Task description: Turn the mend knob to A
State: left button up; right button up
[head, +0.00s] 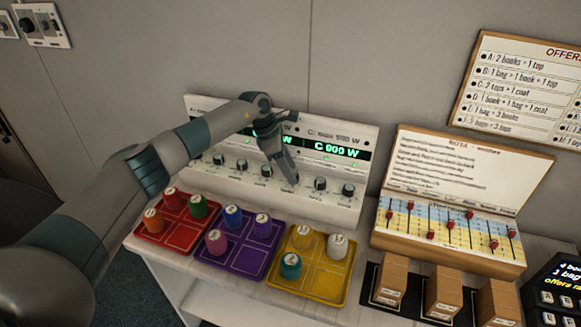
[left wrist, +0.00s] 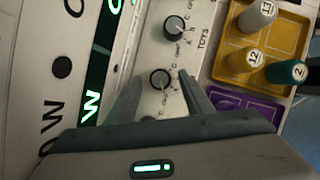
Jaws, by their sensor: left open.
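A white panel (head: 330,210) stands against the wall with a row of dark round knobs along its lower front. Its small labels are too blurred in the head view to tell which is the mend knob. My left gripper (head: 291,182) is open at the row, right of the middle. In the left wrist view a knob (left wrist: 160,78) shows between the two open fingers (left wrist: 160,88); I cannot tell whether they touch it. Its label is hidden or unreadable. The neighbouring knob (left wrist: 174,28) has the label TOYS beside it. My right gripper is not in view.
Red (head: 148,236), purple (head: 215,262) and yellow (head: 328,292) trays with coloured pegs lie in front of the panel. A slider board (head: 450,245) and brown boxes (head: 443,293) stand to the right. Green displays (head: 335,150) show above the knobs.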

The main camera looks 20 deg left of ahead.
pick_arm(q)
jog(key=shift+d+f, duration=0.1)
jog(key=shift+f, duration=0.3)
jog(key=c, duration=0.9)
jog(key=shift+c, duration=0.7)
